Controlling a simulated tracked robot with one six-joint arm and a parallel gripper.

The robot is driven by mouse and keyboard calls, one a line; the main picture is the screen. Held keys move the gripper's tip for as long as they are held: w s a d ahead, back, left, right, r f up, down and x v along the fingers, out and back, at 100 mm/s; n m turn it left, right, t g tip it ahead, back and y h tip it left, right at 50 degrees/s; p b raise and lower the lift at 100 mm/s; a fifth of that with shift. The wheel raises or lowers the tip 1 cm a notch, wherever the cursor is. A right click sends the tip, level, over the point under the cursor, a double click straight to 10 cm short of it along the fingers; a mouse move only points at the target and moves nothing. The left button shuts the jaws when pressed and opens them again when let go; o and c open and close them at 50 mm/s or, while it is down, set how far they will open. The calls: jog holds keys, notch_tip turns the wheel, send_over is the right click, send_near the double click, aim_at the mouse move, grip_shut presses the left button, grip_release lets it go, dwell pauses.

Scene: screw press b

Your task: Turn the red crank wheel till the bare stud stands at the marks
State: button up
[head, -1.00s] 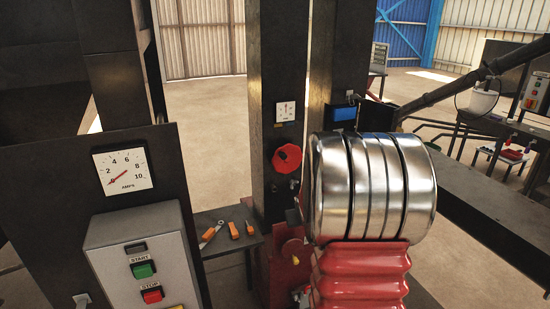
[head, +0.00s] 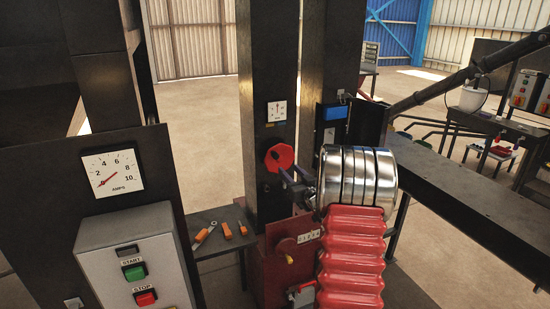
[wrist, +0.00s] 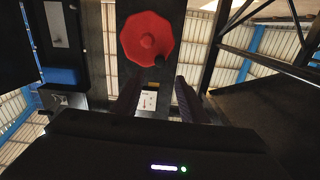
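The red crank wheel (head: 279,158) is on the dark upright post, facing me. In the wrist view the wheel (wrist: 148,38) is large, with a small dark round stud (wrist: 159,60) near its rim. The marks cannot be made out in either view. My gripper (head: 295,184) is just below and right of the wheel in the head view. In the wrist view my gripper (wrist: 158,92) has its two dark fingers well apart with nothing between them. The fingertips show apart from the wheel there. Contact cannot be judged from the head view.
A small white gauge (head: 277,111) is on the post above the wheel. A blue-screened box (head: 335,113) is at the right. A red housing with a number counter (head: 308,236) is below. Orange-handled tools lie on a side table (head: 205,218). A start-stop panel (head: 140,250) stands at left.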

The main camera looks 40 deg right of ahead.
aim_at(276, 157)
jog(key=shift+w, duration=0.15)
jog(key=shift+x, duration=6.8)
jog(key=shift+f, duration=0.1)
grip_shut()
